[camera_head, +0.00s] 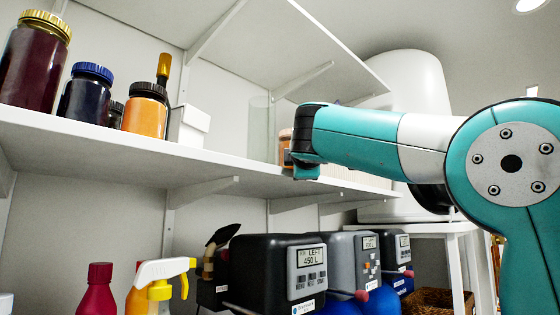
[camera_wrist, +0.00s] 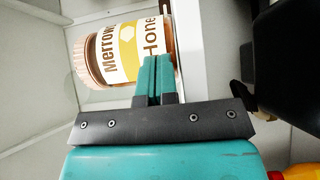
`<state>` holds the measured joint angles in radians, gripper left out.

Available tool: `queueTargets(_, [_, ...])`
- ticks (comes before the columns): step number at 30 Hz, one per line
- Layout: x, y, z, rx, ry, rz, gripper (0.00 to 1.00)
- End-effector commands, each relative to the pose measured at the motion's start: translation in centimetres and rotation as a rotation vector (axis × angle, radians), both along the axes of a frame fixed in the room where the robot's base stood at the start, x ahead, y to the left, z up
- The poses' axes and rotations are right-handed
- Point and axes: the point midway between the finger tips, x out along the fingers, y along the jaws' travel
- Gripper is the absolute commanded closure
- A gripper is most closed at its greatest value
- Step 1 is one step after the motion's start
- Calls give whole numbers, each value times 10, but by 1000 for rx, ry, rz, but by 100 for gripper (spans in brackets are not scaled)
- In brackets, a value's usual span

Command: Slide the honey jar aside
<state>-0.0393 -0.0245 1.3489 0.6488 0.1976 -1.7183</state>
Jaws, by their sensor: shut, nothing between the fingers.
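The honey jar (camera_wrist: 122,52) has a tan lid and a white and yellow label reading "Merrow" and "Hone". It appears sideways in the wrist view, its base toward the white shelf edge (camera_wrist: 190,62). In the head view only a sliver of the jar (camera_head: 286,152) shows, upright on the shelf; my arm hides the rest. My gripper (camera_wrist: 153,62) is shut and empty, its teal fingers overlapping the lower part of the jar in the wrist view. I cannot tell whether they touch it. In the head view my gripper (camera_head: 305,172) is at the shelf's front edge.
Left on the shelf (camera_head: 130,135) stand a dark red jar (camera_head: 32,62), a blue-lidded jar (camera_head: 86,92), an orange jar (camera_head: 145,112) and a white box (camera_head: 188,127). Below are a black device (camera_head: 265,268), a spray bottle (camera_head: 158,280) and a red bottle (camera_head: 96,290).

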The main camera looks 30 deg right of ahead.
Motion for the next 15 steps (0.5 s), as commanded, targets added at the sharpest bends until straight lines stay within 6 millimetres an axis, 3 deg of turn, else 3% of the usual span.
queueTargets(6, [6, -34, 0, 0, 1, -7, 100])
queueTargets(15, [7, -30, 0, 0, 0, 3, 100])
